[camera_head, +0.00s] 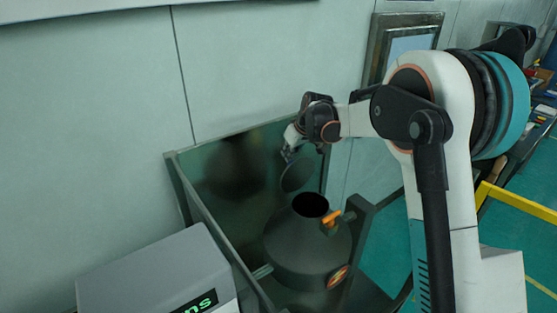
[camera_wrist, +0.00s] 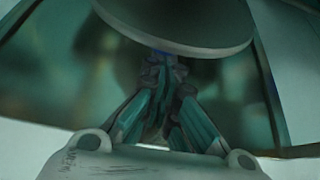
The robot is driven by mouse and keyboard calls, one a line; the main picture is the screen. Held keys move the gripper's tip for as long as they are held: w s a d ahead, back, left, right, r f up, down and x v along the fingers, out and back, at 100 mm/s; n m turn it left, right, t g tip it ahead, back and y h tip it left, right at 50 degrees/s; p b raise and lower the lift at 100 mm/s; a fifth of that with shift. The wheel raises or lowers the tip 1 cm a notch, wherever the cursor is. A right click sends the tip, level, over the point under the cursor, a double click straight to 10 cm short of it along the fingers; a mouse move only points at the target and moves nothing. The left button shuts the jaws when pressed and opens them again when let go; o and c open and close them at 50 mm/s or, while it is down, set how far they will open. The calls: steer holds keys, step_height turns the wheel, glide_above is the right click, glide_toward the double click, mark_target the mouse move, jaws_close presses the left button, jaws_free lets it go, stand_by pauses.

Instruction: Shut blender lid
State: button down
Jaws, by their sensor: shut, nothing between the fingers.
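The blender (camera_head: 305,250) is a dark grey drum with a cone top and a round black opening (camera_head: 311,205). Its round lid (camera_head: 297,174) stands tilted up behind the opening, so the blender is open. In the wrist view the lid (camera_wrist: 180,22) fills the top as a pale disc edge, just beyond the fingertips. My gripper (camera_head: 288,153) is at the lid's upper left edge in the head view. In the wrist view my gripper (camera_wrist: 165,72) has its fingertips together, with nothing seen between them. Whether the fingertips touch the lid I cannot tell.
A dark frame (camera_head: 205,215) surrounds the blender. Orange clamps (camera_head: 332,218) sit on the blender's right side. A grey box with a green display (camera_head: 160,275) stands at front left. A yellow rail (camera_head: 515,201) is at right. The wall is close behind.

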mark_target(300, 161)
steer(key=s+d+t+y+b, duration=0.1)
steer(key=s+d+t+b, duration=0.1)
steer(key=s+b, duration=0.1)
steer(key=s+d+t+y+b, duration=0.1)
steer(key=s+b, duration=0.1)
steer(key=shift+d+t+y, duration=0.25)
steer(key=shift+t+y, duration=0.05)
steer(key=s+d+f+t+y+b, duration=0.1)
steer(key=s+d+f+b, duration=0.1)
steer(key=s+b, duration=0.1)
steer(key=s+d+f+t+y+b, duration=0.1)
steer(key=s+d+t+b, duration=0.1)
steer(key=b, duration=0.3)
steer(key=s+d+f+t+y+b, duration=0.1)
steer(key=s+d+f+t+b, duration=0.1)
steer(key=s+b, duration=0.2)
steer(key=shift+f+b, duration=0.35)
steer(key=shift+b, duration=0.15)
steer(key=shift+s+d+f+b, duration=0.3)
steer(key=shift+s+f+b, duration=0.15)
steer(key=shift+f+b, duration=0.3)
steer(key=shift+s+d+f+b, duration=0.2)
steer(key=shift+s+f+b, duration=0.1)
steer(key=shift+s+f, duration=0.25)
